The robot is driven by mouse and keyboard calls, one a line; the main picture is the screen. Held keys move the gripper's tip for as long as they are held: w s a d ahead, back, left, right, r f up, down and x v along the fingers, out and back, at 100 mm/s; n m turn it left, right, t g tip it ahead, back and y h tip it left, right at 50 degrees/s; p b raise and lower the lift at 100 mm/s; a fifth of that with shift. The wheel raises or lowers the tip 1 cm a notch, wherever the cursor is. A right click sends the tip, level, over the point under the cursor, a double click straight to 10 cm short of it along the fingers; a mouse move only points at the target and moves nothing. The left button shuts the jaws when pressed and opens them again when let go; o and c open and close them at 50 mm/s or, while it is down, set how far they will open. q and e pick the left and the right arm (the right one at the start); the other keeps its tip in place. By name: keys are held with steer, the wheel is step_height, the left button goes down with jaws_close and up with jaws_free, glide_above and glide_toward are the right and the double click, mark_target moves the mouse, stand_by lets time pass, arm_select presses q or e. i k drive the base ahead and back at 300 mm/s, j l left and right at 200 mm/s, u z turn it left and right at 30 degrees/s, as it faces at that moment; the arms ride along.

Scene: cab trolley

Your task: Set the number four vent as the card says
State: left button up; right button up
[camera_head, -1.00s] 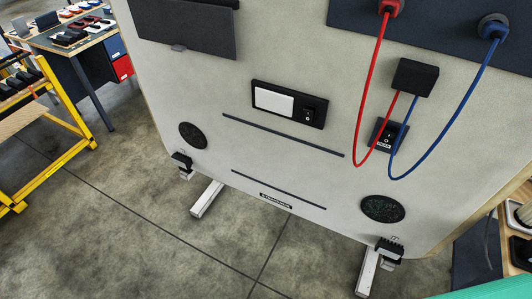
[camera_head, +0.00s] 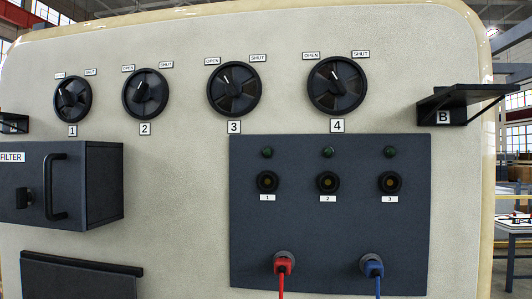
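The number four vent (camera_head: 337,87) is a round black dial at the upper right of the pale panel, with a "4" label (camera_head: 337,126) below it. An OPEN label (camera_head: 311,56) sits at its upper left and a SHUT label (camera_head: 361,54) at its upper right. Its knob's pale mark points up and slightly left, between the labels. Brownish openings show in the dial. No readable card with a setting is in view. Neither of my grippers is in view.
Vents one (camera_head: 73,99), two (camera_head: 145,93) and three (camera_head: 234,89) sit left of it. A black bracket shelf marked B (camera_head: 466,102) juts out at right. Below are a dark socket panel (camera_head: 330,232) with red and blue plugs and a protruding FILTER box (camera_head: 105,185).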

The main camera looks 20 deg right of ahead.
mark_target(337, 85)
steer(key=l+z, duration=0.15)
steer(key=z, duration=1)
